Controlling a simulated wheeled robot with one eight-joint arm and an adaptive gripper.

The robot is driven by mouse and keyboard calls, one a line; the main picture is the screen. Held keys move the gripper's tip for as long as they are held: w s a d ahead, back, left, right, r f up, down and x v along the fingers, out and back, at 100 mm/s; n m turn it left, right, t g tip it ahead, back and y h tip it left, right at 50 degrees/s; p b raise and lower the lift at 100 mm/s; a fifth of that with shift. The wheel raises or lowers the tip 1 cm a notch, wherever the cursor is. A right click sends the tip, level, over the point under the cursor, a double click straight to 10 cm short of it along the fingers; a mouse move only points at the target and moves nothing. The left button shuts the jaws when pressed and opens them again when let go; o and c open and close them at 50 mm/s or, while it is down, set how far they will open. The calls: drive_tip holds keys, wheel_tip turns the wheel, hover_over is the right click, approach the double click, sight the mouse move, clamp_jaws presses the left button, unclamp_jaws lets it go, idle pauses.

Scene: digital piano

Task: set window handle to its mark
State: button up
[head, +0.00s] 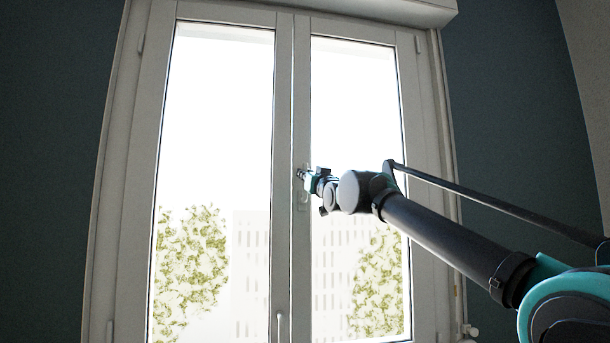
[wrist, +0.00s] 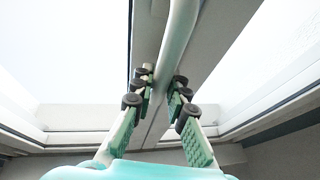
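In the head view the window handle (head: 302,198) sits on the middle upright of the two-leaf window, partly hidden by my gripper (head: 303,175). In the wrist view the handle (wrist: 178,38) is a smooth pale bar. It comes down from the top edge and ends between the fingertips. My gripper (wrist: 160,84) has one finger on each side of the bar, with the tips close to it. The fingers are apart from each other, but I cannot tell whether they press on the bar. I cannot make out a mark in either view.
The pale window frame (head: 125,200) has a glass pane on each side of the middle upright. A second, slim handle (head: 279,327) shows low on the left leaf. A roller box (head: 390,8) runs above. Dark walls (head: 50,150) stand on both sides.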

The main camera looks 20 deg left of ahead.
clamp_jaws()
